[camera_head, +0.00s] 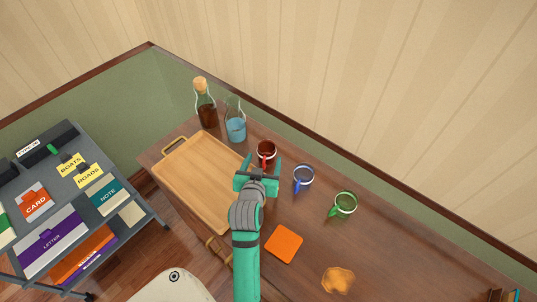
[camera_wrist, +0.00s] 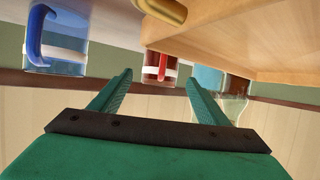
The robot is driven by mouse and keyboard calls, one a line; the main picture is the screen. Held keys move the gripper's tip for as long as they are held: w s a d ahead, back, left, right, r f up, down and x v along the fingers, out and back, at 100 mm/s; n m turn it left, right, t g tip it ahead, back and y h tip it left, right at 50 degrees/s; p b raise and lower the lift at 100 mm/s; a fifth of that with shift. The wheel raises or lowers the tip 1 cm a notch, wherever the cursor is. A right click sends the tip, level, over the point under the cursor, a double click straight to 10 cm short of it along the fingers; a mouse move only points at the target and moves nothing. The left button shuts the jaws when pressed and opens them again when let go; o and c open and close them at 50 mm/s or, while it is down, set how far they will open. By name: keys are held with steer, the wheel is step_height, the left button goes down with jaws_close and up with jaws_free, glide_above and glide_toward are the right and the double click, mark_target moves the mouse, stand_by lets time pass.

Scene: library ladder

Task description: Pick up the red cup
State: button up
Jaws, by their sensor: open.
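The red cup (camera_head: 266,149) stands on the wooden table, just beyond my gripper (camera_head: 260,165) in the head view. Its handle points toward the gripper. In the wrist view, which looks upside down, the red cup (camera_wrist: 159,66) shows between and beyond the two green fingertips. My gripper (camera_wrist: 160,80) is open and empty, with its fingers apart. I cannot tell whether the fingers reach past the cup's near side; part of the cup's lower side is hidden by my gripper in the head view.
A blue-handled cup (camera_head: 304,176) and a green cup (camera_head: 344,204) stand to the right. A wooden tray (camera_head: 178,181) lies left of my gripper. A corked bottle (camera_head: 206,110) and a carafe of blue liquid (camera_head: 236,128) stand behind. An orange square (camera_head: 284,244) lies in front.

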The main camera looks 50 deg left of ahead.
mark_target(265, 155)
steer(key=x, duration=0.5)
steer(key=shift+w+a+r, duration=0.15)
steer(key=shift+a+r, duration=0.05)
steer(key=shift+r, duration=0.05)
steer(key=shift+w+a+f, duration=0.3)
steer(key=shift+w, duration=0.2)
steer(key=shift+c, duration=0.2)
steer(key=c, duration=1.2)
steer(key=shift+r, duration=0.1)
